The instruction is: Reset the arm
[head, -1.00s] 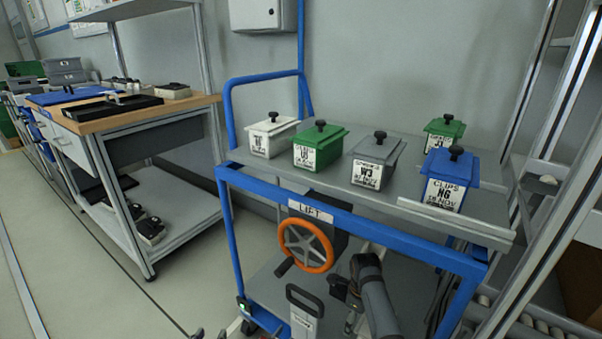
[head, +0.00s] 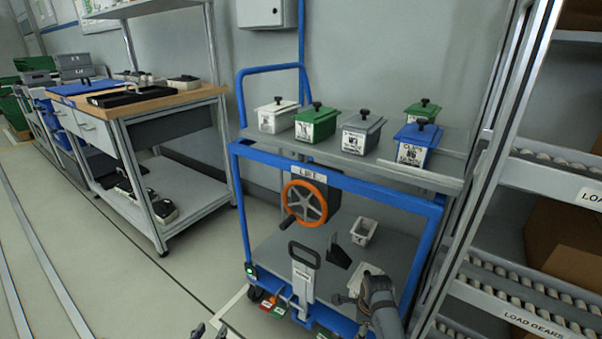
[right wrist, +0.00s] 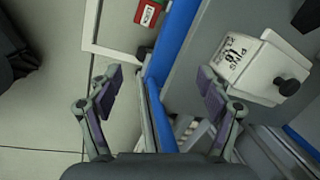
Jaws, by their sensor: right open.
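My right arm (head: 382,303) reaches over the lower deck of a blue-framed cart in the head view. In the right wrist view my right gripper (right wrist: 158,90) is open, with nothing between its fingers. A white lidded box marked PINS (right wrist: 245,68) lies to the right of the fingers there, apart from them. My left gripper (head: 210,331) shows only as two separated fingertips at the bottom edge of the head view, with nothing seen between them.
The cart's top shelf (head: 310,148) holds several lidded boxes; an orange handwheel (head: 304,203) is below. A roller rack (head: 520,290) is close on the right. A workbench (head: 150,105) stands left, with clear floor before it.

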